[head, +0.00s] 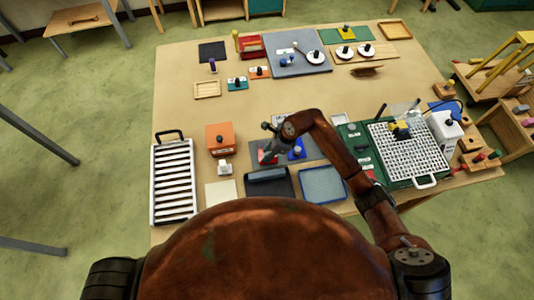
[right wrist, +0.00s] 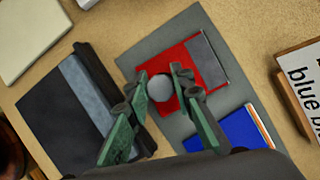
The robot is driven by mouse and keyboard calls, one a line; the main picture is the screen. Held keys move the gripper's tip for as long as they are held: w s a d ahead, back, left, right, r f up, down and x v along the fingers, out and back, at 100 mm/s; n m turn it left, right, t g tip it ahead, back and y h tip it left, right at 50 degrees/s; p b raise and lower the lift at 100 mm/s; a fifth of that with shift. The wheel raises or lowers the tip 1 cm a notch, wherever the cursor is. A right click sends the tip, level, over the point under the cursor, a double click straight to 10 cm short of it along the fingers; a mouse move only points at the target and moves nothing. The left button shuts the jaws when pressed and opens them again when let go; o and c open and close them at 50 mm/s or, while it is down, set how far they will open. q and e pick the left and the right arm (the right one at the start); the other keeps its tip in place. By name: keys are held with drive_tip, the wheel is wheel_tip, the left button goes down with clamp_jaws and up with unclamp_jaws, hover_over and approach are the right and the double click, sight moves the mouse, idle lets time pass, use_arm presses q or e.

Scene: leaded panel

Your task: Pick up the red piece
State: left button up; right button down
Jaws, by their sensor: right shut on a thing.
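The red piece (head: 266,158) lies on a dark grey mat (head: 313,151) near the middle of the table, left of a blue piece (head: 297,153). In the right wrist view the red piece (right wrist: 178,54) is a flat red plate with a grey patch and a round grey knob. My right gripper (head: 273,147) is over it. In the right wrist view the two fingers of the gripper (right wrist: 159,83) are closed on the knob from both sides. The plate looks to lie on the mat. My left gripper is not in view.
The blue piece (right wrist: 230,132) is close beside the red one. A black holder with a grey strip (head: 268,182) lies in front of the mat. An orange block (head: 219,137) and white rack (head: 173,180) stand left. A green board with a white grid (head: 408,148) is right.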

drive_tip(key=shift+w+r+b, duration=0.1)
drive_tip(key=shift+r+b, duration=0.2)
drive_tip(key=shift+r, duration=0.2)
drive_tip(key=s+a+r+b, duration=0.4)
drive_tip(key=s+a+r, duration=0.4)
drive_tip(key=s+r, duration=0.3)
drive_tip(key=shift+s+r, duration=0.35)
drive_tip(key=shift+r, duration=0.15)
drive_tip(key=c, duration=2.3)
unclamp_jaws()
drive_tip(key=shift+c, duration=0.2)
clamp_jaws()
drive_tip(key=shift+d, duration=0.1)
